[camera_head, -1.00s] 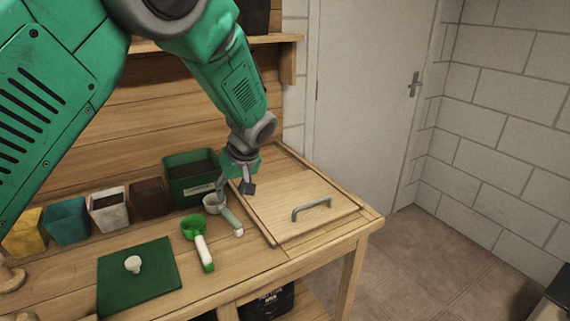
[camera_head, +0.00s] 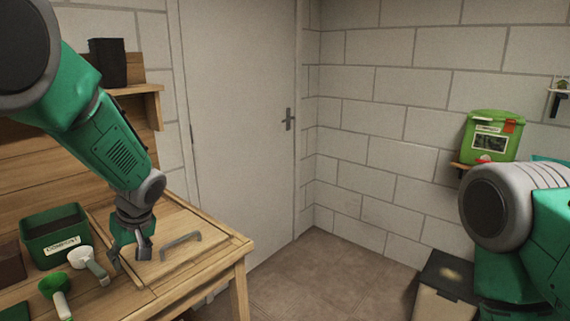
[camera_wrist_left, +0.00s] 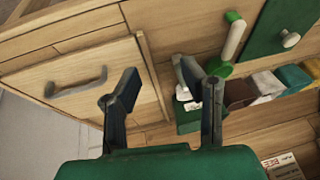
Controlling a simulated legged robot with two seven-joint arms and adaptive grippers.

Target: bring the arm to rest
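My left gripper (camera_head: 130,252) hangs over the wooden bench, close to the lid with the grey handle. In the left wrist view its two dark fingers (camera_wrist_left: 160,95) stand apart with nothing held between them. The green-and-white scoop (camera_head: 57,297) and the white scoop (camera_head: 88,263) lie on the bench to the left of the gripper. My right arm shows at the right edge of the head view, but its gripper is out of view.
A wooden lid (camera_head: 210,247) with a grey handle (camera_head: 181,244) covers the bench's right end. A green compost box (camera_head: 52,240) stands at the left. A dark-lidded bin (camera_head: 445,280) stands on the floor; open floor lies between.

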